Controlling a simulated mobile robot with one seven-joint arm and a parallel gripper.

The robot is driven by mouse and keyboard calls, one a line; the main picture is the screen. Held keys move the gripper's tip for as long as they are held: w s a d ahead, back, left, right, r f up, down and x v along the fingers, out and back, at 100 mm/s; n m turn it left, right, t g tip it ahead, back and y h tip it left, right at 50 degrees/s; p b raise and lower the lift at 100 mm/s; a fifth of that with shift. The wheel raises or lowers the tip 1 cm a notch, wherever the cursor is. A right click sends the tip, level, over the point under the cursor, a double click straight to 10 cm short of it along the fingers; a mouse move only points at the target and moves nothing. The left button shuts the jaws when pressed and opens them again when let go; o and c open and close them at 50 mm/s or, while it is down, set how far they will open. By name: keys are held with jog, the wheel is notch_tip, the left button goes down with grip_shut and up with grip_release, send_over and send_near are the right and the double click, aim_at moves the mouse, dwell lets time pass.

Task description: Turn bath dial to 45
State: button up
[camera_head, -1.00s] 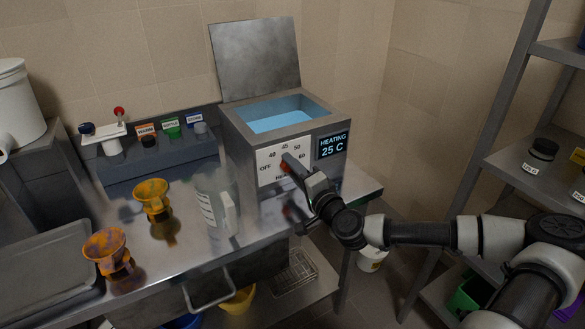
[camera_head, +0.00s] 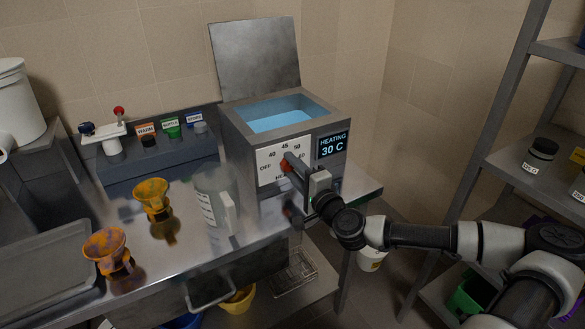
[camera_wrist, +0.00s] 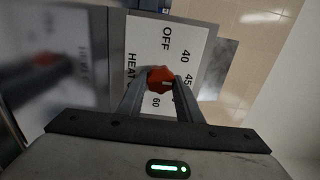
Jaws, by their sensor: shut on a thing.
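The bath (camera_head: 240,150) is a grey steel box with blue water (camera_head: 282,118) and its lid (camera_head: 255,58) standing open behind. Its white dial panel (camera_head: 266,172) carries OFF, 40, 45, 50 and 60 marks. The red dial (camera_wrist: 160,78) sits on this panel, between my two fingers in the wrist view. My gripper (camera_head: 292,164) is shut on the dial from the front. A pale mark shows on the dial, but I cannot tell exactly which number it faces. The display (camera_head: 333,146) reads HEATING 30 C.
A clear jug (camera_head: 212,205) stands left of the bath on the steel bench. Two orange-stained funnel-shaped cups (camera_head: 152,195) are farther left. A dark rack (camera_head: 160,165) with labelled caps stands behind them. A metal shelf (camera_head: 515,160) with jars is at the right.

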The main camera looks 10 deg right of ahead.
jog(key=o, duration=1)
jog(key=shift+o, duration=0.2)
jog(key=p+v, duration=0.5)
jog(key=v, duration=1.2)
jog(key=shift+s, duration=0.25)
